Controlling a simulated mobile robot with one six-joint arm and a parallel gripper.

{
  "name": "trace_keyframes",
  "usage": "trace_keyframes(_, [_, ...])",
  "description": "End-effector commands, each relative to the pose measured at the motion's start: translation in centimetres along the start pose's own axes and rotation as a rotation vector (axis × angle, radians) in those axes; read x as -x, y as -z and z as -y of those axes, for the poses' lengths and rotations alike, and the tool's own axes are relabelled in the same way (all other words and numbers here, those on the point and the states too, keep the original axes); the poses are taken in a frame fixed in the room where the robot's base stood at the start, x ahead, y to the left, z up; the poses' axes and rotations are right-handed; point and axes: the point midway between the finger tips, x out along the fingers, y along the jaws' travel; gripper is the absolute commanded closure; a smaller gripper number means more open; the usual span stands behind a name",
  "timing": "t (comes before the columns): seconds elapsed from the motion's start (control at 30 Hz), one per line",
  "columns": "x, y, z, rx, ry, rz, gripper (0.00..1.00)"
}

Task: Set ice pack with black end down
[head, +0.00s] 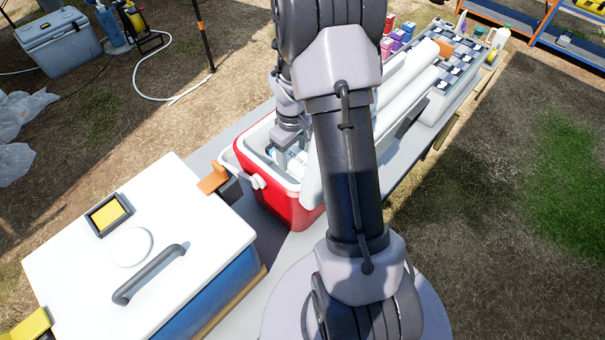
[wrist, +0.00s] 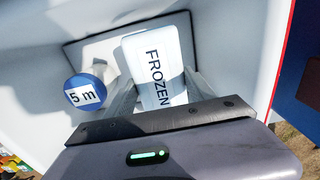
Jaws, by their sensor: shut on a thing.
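A white ice pack (wrist: 157,62) marked FROZEN is between the two fingers of my gripper (wrist: 158,94) in the wrist view. My gripper is shut on it, inside the open red cooler with its white lining (head: 238,146). Part of the pack (head: 297,159) also shows below my wrist in the head view. I cannot make out a black end in either view. A dark-edged grey rectangle (wrist: 92,54) lies behind the pack; I cannot tell whether the pack touches it.
A round blue piece marked 5 m (wrist: 85,93) is left of the pack inside the cooler. A large white-lidded blue cooler (head: 190,215) stands at the left. White tubes (head: 408,80) and a rack of dark-topped items (head: 455,75) are to the right. My arm hides part of the red cooler.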

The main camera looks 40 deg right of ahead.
Motion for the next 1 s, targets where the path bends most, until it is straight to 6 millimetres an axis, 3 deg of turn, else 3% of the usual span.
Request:
trace_keyframes(0.03, [-1.6,-0.1,0.0,0.0,0.001,0.002,0.93])
trace_keyframes(0.1, [-2.9,0.0,0.0,0.0,0.0,0.001,0.93])
trace_keyframes(0.4, [-7.6,0.0,0.0,0.0,0.0,0.001,0.93])
trace_keyframes(0.73, [-7.8,0.0,0.0,0.0,-0.001,0.0,0.93])
trace_keyframes(0.77, [-7.7,0.0,0.0,0.0,0.0,0.0,0.31])
trace_keyframes(0.83, [-7.7,0.0,0.0,0.0,0.0,0.0,0.17])
trace_keyframes(1.0, [-7.7,0.0,0.0,0.0,0.0,0.0,0.15])
